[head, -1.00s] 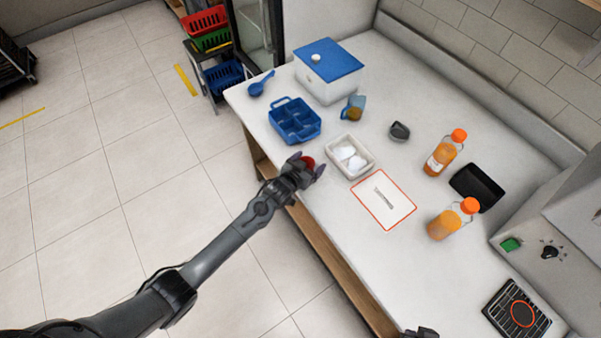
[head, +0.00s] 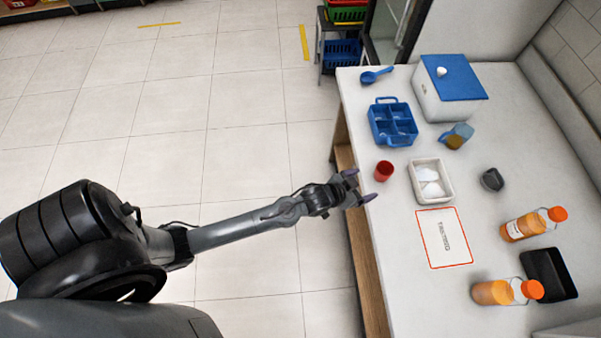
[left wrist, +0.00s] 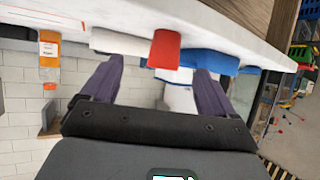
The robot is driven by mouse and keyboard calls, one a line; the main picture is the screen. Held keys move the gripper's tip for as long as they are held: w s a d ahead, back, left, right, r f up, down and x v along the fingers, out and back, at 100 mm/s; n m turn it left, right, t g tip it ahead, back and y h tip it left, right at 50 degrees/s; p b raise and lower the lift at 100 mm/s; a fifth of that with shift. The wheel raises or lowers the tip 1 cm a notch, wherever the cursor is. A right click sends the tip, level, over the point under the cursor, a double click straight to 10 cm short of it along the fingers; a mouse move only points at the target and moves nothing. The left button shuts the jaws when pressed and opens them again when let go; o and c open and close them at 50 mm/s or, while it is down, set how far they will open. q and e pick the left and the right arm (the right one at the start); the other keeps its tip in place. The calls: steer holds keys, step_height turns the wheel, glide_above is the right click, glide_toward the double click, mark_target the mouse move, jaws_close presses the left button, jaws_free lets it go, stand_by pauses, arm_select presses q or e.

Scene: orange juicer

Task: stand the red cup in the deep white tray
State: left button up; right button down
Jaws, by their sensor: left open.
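The red cup (head: 384,171) stands upright on the white counter near its left edge, left of the deep white tray (head: 414,184). White items lie in the tray. My left gripper (head: 360,186) is open and empty at the counter edge, just left of the cup and apart from it in the head view. In the left wrist view, which is upside down, the red cup (left wrist: 165,49) shows beyond and between the open fingers (left wrist: 155,85). The white tray (left wrist: 120,42) shows beside it there. My right gripper is not in view.
A blue compartment tray (head: 373,121) stands behind the cup, with a blue-lidded white box (head: 450,100) beyond. A small jug (head: 457,137), a dark grey cup (head: 492,180), a red-bordered sheet (head: 443,257), orange bottles (head: 522,227) and a black tray (head: 550,275) stand farther right or nearer.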

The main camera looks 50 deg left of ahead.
arm_select(q)
steer(key=s+r+g, duration=0.1)
steer(key=s+g, duration=0.2)
steer(key=s, duration=0.8)
steer(key=shift+s+r+g+y, duration=0.2)
steer(key=shift+g+y, duration=0.2)
steer(key=s+r+g, duration=0.1)
steer(key=s, duration=0.3)
steer(key=s+a+r+g, duration=0.1)
steer(key=s+r+g, duration=0.1)
steer(key=s, duration=0.3)
steer(key=s+a+r+g, duration=0.1)
steer(key=s+r, duration=0.1)
steer(key=s, duration=0.3)
steer(key=shift+s+a+g+y, duration=0.15)
steer(key=shift+s+g+y, duration=0.05)
steer(key=shift+g+y, duration=0.2)
